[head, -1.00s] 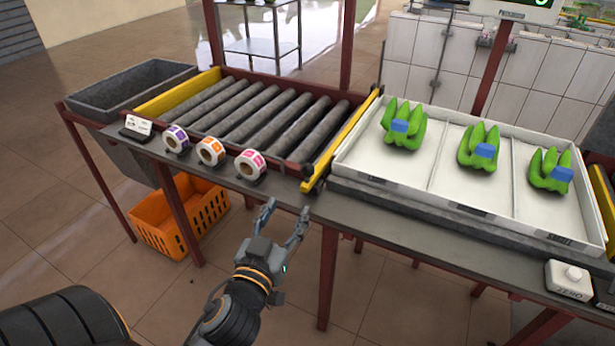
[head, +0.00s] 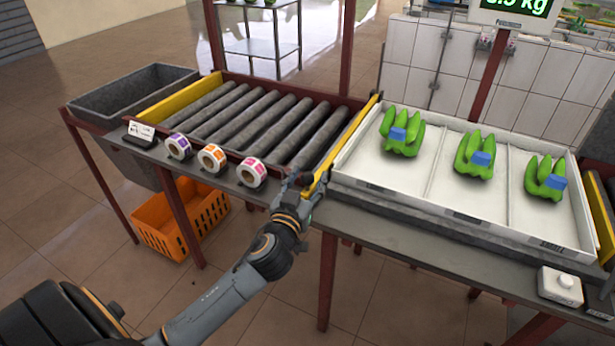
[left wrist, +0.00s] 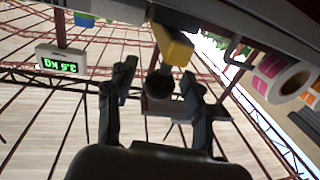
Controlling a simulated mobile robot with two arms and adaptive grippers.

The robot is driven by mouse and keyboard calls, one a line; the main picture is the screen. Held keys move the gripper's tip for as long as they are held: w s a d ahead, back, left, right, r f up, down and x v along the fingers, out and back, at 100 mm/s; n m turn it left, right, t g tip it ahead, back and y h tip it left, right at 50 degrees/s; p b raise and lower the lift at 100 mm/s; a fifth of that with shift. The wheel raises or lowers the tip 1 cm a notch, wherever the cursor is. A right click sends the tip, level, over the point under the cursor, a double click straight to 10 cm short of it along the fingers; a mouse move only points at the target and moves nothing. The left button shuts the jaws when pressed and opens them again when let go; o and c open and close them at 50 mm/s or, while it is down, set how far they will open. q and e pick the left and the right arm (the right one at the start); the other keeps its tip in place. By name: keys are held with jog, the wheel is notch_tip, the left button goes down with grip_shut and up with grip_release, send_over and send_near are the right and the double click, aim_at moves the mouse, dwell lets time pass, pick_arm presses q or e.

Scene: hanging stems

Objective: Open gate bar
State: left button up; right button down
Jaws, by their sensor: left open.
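The yellow gate bar (head: 344,145) lies across the near-right end of the roller conveyor, between the rollers and the white tray. Its yellow end (left wrist: 177,48) shows in the left wrist view with a dark round knob (left wrist: 159,85) below it. My left gripper (head: 296,184) is at the bar's near end, by the table's front edge. In the left wrist view its two fingers stand open on either side of the knob, with gaps visible; contact cannot be told. My right gripper is not in view.
The roller conveyor (head: 240,115) is empty. The white tray (head: 430,194) holds three green banana bunches (head: 475,155) with blue labels. Sticker rolls (head: 211,158) line the table's front edge left of my gripper. An orange crate (head: 180,225) is below; a white button box (head: 560,286) is at right.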

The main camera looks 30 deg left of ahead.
pick_arm(q)
jog(key=shift+c, duration=0.2)
grip_shut()
jog(key=shift+w, duration=0.1)
